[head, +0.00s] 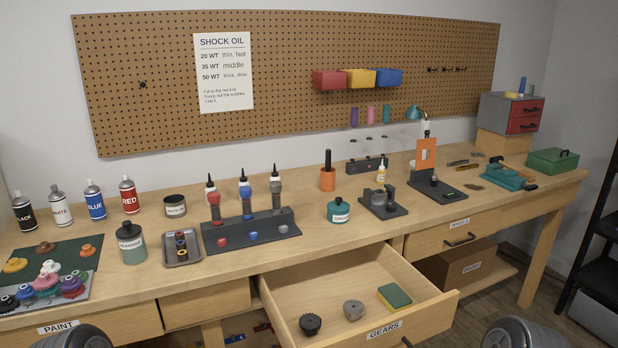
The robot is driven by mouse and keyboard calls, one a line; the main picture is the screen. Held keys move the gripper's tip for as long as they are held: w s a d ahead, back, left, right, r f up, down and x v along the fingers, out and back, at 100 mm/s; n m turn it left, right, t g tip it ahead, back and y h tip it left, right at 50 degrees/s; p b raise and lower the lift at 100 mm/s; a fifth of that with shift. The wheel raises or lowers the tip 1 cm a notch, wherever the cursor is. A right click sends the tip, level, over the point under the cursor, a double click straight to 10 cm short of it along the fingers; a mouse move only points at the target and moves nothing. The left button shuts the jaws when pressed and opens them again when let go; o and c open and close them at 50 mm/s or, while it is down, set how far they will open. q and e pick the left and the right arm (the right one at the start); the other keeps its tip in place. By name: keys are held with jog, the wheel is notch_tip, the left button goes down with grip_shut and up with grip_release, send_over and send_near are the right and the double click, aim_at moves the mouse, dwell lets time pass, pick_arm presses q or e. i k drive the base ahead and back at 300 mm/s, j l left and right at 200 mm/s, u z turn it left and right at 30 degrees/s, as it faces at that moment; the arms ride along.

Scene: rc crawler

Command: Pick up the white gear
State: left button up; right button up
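The white gear (50,267) appears to be the pale one in a cluster of coloured gears at the far left of the bench. It sits at the back of the cluster, with pink, red, purple, blue and black gears crowded close around it. Its lower part is partly hidden by the pink gear (46,281). Neither gripper's fingers show in the head view. Only rounded dark parts of my own arms show at the bottom left and bottom right edges, apart from the gears.
A green mat (88,249) with yellow, brown and orange gears lies behind the cluster. A teal-grey jar (131,245) and a small metal tray (196,259) stand to the right.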

aim_at(49, 265)
jog(key=u, duration=1.4)
jog(key=i+j, duration=0.3)
jog(key=i, duration=0.2)
jog(key=i+j, duration=0.25)
jog(key=i, duration=0.2)
jog(key=z, duration=1.3)
